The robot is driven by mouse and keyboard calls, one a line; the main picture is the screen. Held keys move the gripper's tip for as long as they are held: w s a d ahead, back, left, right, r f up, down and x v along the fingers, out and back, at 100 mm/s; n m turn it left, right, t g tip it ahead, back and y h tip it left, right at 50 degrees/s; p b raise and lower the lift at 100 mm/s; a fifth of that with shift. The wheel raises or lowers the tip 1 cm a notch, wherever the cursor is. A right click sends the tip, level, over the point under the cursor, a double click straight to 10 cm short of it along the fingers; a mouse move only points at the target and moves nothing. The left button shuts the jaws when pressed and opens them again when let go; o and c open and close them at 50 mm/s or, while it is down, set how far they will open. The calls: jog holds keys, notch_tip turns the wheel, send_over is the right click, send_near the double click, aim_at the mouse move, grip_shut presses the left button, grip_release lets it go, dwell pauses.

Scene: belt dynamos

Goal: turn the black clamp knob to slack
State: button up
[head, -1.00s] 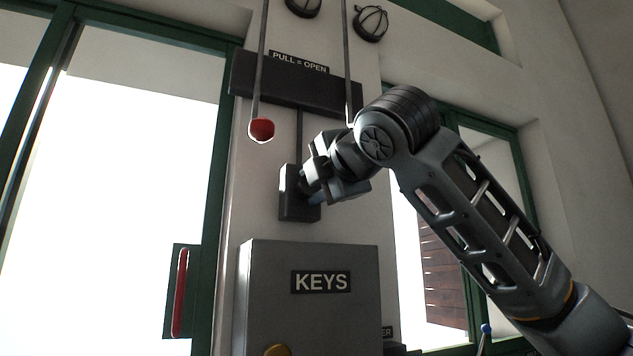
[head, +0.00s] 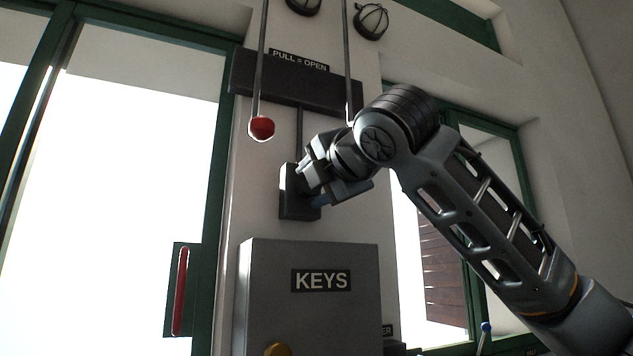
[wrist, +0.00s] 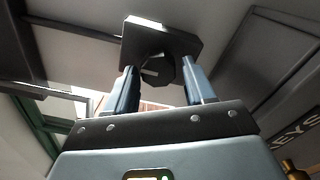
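The black clamp knob (wrist: 159,71) is many-sided, with a short pale mark on its face. It sits on a dark square plate (wrist: 185,38), which shows in the head view as a dark box (head: 290,200) on the pillar. My gripper (wrist: 160,72) points at the knob, with one blue-grey finger on each side of it. A narrow gap seems to show between each finger and the knob, so the fingers look open around it. In the head view my gripper (head: 312,182) is at the box and hides the knob.
A grey KEYS cabinet (head: 310,320) juts out just below. A red ball pull (head: 261,128) hangs on a rod at the upper left. A dark crossbar (head: 290,85) with a PULL = OPEN label is above. Windows flank the pillar.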

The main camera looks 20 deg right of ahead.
jog(key=shift+o, duration=1)
jog(key=shift+r, duration=0.1)
jog(key=s+b, duration=0.2)
jog(key=s, duration=0.5)
jog(key=shift+s, duration=0.4)
